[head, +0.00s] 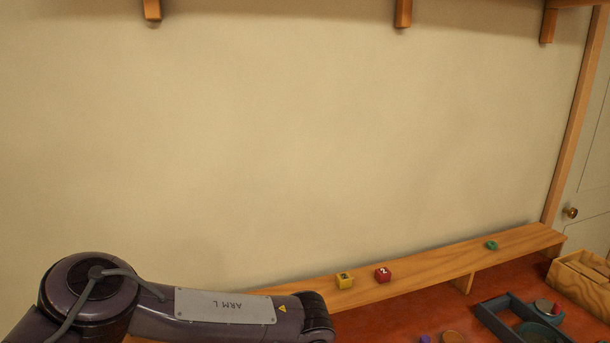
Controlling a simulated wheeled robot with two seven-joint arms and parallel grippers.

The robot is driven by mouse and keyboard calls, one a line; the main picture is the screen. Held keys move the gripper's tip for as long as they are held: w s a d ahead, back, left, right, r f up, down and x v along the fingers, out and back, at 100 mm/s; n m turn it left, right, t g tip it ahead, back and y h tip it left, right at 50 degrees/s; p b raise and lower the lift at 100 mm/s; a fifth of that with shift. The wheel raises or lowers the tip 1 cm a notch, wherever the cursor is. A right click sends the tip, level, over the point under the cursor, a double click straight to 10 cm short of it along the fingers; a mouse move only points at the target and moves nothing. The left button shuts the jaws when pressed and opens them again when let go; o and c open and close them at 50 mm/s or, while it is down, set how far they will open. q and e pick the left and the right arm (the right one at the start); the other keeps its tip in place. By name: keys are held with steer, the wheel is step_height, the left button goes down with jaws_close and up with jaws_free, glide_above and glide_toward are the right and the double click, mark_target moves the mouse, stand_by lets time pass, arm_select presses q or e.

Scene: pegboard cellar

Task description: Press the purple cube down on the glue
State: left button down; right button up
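A small purple thing (425,339) shows at the bottom edge of the head view, mostly cut off. It may be the purple cube, but its shape cannot be told. No glue can be made out. My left arm comes in from the lower left and ends in a dark joint near the shelf's left part; its gripper is out of view. My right arm and gripper are not in view.
A wooden ledge (430,280) along the wall holds a yellow cube (344,281), a red cube (383,274) and a green ring (491,245). On the reddish table (400,322) are a round wooden piece (453,337), a blue-grey tray (492,317) and a wooden box (578,291).

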arm_select(q)
steer(key=shift+f+b, duration=0.7)
steer(key=shift+f, duration=0.15)
stand_by(0.6)
steer(key=shift+r, duration=0.2)
steer(key=shift+r+p, duration=1.6)
steer(key=shift+r, duration=0.55)
